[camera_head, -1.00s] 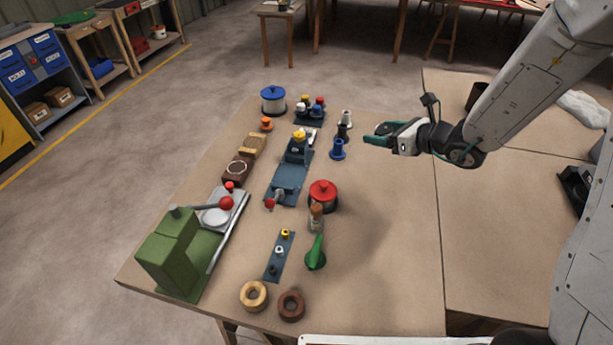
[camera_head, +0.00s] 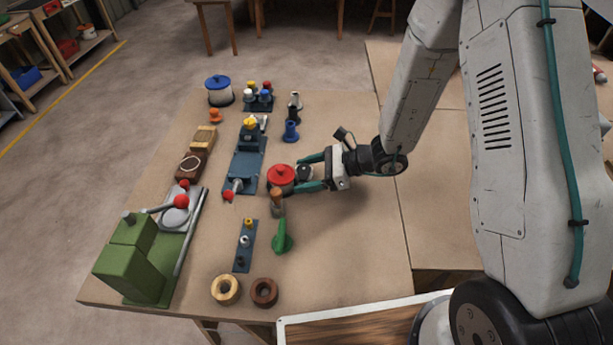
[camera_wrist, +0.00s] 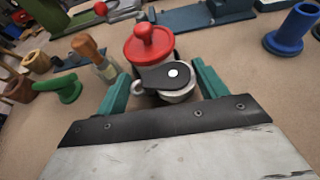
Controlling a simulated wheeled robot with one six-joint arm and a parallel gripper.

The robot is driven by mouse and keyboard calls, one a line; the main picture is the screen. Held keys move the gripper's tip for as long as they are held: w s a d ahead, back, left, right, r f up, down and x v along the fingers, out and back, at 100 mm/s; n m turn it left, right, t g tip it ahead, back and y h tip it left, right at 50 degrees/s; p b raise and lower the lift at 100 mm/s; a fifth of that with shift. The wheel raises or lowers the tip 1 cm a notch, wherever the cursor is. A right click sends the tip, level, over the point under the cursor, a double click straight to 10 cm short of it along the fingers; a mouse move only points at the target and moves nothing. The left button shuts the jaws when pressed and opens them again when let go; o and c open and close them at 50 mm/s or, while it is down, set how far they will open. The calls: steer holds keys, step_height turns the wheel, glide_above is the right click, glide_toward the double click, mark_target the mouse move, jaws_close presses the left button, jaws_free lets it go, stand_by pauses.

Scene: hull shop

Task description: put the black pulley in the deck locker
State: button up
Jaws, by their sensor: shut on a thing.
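The black pulley (camera_head: 304,172) is a small dark disc piece between my gripper's teal fingers. In the wrist view the black pulley (camera_wrist: 165,77) shows a pale pin at its centre, a metal ring at its left and a whitish rounded part below. My gripper (camera_head: 308,173) is shut on it, beside the red-lidded pot (camera_head: 281,177). In the wrist view the pulley overlaps the pot; I cannot tell if they touch. A white-rimmed box with a wooden surface (camera_head: 375,328) is at the bottom edge; I cannot tell whether it is the deck locker.
A cork-stoppered bottle (camera_head: 277,203) and green horn-like piece (camera_head: 282,237) stand near the pot. A blue spool (camera_head: 291,131) stands behind my gripper. The green machine (camera_head: 135,260) with a red-knobbed lever is at left. The tabletop (camera_head: 350,245) right of the green piece is clear.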

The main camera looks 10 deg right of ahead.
steer(key=shift+f, duration=0.55)
steer(key=shift+c, duration=0.3)
steer(key=shift+s+f, duration=0.1)
steer(key=shift+f, duration=0.05)
steer(key=c, duration=0.3)
steer(key=o, duration=1.3)
steer(key=shift+o, duration=0.2)
